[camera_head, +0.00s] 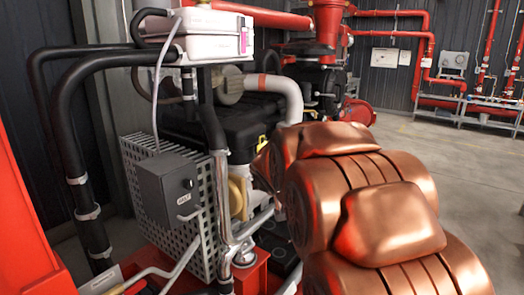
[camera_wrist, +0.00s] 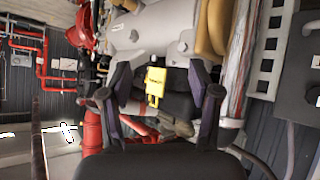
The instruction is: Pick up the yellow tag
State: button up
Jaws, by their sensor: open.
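The yellow tag (camera_wrist: 155,80) shows in the wrist view as a small flat plate with a narrower lower part. Dark engine parts lie behind it. My gripper (camera_wrist: 158,75) is open, with one dark finger to the left of the tag and one to the right. The tag appears between the fingers in the picture, with space on both sides. How far it lies beyond the fingertips I cannot tell. In the head view a small yellow patch shows beside my copper arm; I cannot tell if it is the tag. My gripper is hidden there behind the arm.
A grey control box (camera_head: 168,188) sits on a perforated guard (camera_head: 135,150) left of my arm. Silver pipes (camera_head: 222,200) and black hoses (camera_head: 62,130) run close by. A black engine block (camera_head: 225,125) is behind. Open floor (camera_head: 450,165) lies to the right.

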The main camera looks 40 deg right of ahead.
aim_at(262, 138)
jog(key=w+d+r+n+t+y, duration=0.45)
jog(key=w+d+r+t, duration=0.35)
jog(key=w+d+r, duration=0.4)
notch_tip(262, 138, down, 6)
jog(key=s+n+y+p, duration=0.1)
jog(key=s+n+y, duration=0.15)
jog(key=y, duration=0.45)
jog(key=shift+n, duration=0.4)
jog(key=shift+p+x, duration=1.5)
jog(key=shift+x, duration=2.6)
jog(key=shift+c, duration=0.4)
